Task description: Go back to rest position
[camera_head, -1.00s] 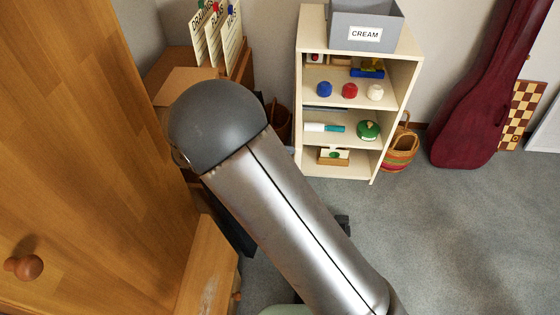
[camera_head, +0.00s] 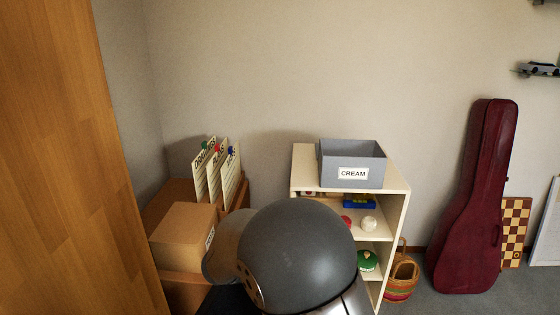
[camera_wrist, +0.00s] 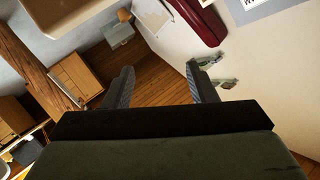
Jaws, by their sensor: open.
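My gripper (camera_wrist: 161,88) shows in the wrist view with its two dark fingers well apart and nothing between them. It is open and empty. Beyond the fingers are wooden floor and pieces of furniture, seen tilted. In the head view my arm fills the lower middle and the gripper itself is not visible there.
A cream shelf unit (camera_head: 398,210) holds a grey bin (camera_head: 352,165) labelled CREAM. A cardboard box (camera_head: 183,237) and upright signs (camera_head: 216,172) stand left of it. A wooden cabinet (camera_head: 75,150) is at far left. A basket (camera_head: 402,277) and red guitar case (camera_head: 478,200) stand right.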

